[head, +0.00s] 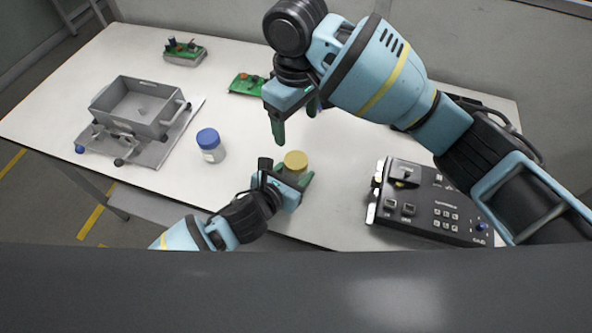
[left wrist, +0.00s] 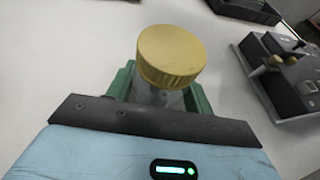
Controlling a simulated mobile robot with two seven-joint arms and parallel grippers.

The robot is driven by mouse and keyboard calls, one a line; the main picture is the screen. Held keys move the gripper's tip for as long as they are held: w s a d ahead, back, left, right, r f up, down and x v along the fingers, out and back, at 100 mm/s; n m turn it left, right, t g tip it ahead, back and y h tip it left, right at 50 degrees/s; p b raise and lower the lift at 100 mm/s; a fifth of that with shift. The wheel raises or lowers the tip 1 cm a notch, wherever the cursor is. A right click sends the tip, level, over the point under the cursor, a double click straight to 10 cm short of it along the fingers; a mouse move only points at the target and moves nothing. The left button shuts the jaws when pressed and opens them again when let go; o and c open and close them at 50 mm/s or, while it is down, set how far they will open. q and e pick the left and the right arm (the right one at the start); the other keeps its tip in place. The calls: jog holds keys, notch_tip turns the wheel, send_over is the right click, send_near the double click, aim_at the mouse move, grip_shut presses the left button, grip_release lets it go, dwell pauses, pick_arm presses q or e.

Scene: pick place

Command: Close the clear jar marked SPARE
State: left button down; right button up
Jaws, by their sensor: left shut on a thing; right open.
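A jar with a yellow lid (head: 295,161) stands near the table's front edge. My left gripper (head: 287,174) is shut around its body from the front. In the left wrist view the yellow lid (left wrist: 170,54) sits on top of the clear jar body (left wrist: 157,96), between the green fingers. I cannot tell whether the lid is screwed tight. No SPARE marking is readable. A second jar with a blue lid (head: 209,142) and a pale label stands to the left, its writing too small to read. My right gripper (head: 295,122) is open and empty, above and behind the yellow lid.
A grey bin (head: 140,107) on a wheeled base stands at the left on a grey plate. Green circuit boards (head: 184,51) (head: 246,84) lie at the back. A black control box (head: 432,203) stands close on the right. The white table (head: 240,185) is clear between the jars.

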jog(key=shift+r, duration=0.2)
pick_arm(q)
jog(key=c, duration=0.5)
grip_release()
jog(key=p+v, duration=0.1)
jog(key=v, duration=0.5)
jog(key=shift+s+a+r, duration=0.1)
jog(key=shift+s+r, duration=0.05)
jog(key=shift+s+a+r, duration=0.2)
jog(key=shift+s+a, duration=0.1)
jog(key=shift+s, duration=0.25)
pick_arm(e)
notch_tip(320, 180, up, 3)
jog(key=shift+f, duration=0.1)
